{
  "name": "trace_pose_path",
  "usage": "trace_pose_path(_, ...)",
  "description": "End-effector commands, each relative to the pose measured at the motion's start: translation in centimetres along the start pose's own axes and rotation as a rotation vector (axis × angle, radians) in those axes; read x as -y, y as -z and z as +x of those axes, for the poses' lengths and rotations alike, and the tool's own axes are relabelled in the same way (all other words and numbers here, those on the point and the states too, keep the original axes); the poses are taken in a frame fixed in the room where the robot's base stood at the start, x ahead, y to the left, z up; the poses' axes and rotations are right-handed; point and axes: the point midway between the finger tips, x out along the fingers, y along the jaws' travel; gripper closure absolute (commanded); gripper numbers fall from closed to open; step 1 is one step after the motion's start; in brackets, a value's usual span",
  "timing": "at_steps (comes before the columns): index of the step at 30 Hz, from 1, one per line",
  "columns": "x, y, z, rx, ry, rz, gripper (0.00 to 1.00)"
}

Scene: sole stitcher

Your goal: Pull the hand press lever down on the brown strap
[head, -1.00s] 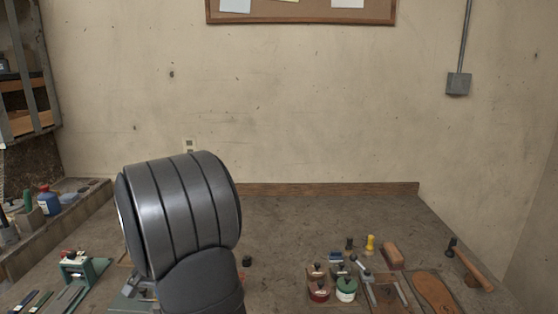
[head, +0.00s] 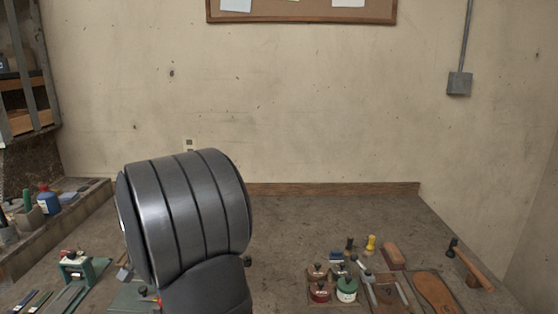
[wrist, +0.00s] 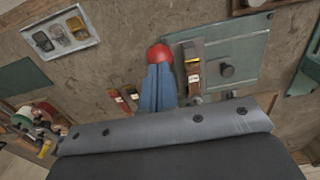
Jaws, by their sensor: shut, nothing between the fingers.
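In the wrist view my gripper (wrist: 160,69) shows as two blue fingers close together, shut and empty. A round red knob (wrist: 160,53), which looks like the lever's end, sits right at the fingertips; I cannot tell whether they touch. The lever's shaft is not clearly visible. Just right of the fingers is a grey metal part (wrist: 190,48) of the press with a brown strap (wrist: 193,74) at it. Both lie by the green base plate (wrist: 245,45). In the head view my dark arm hides the gripper and most of the press area; part of a green plate (head: 126,298) shows beside it.
A tray of metal pieces (wrist: 60,34) lies at upper left in the wrist view. In the head view, jars (head: 346,289), a hammer (head: 475,270) and a brown sole (head: 436,292) lie right; a green device (head: 76,266) stands left.

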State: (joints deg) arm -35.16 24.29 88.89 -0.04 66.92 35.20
Motion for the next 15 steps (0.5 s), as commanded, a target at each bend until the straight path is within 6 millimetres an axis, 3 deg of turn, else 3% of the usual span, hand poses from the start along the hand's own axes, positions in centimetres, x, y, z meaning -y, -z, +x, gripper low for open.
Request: trace_pose_path(15,0.1,0.0,-3.8,-0.002,0.002,0.0,1.0)
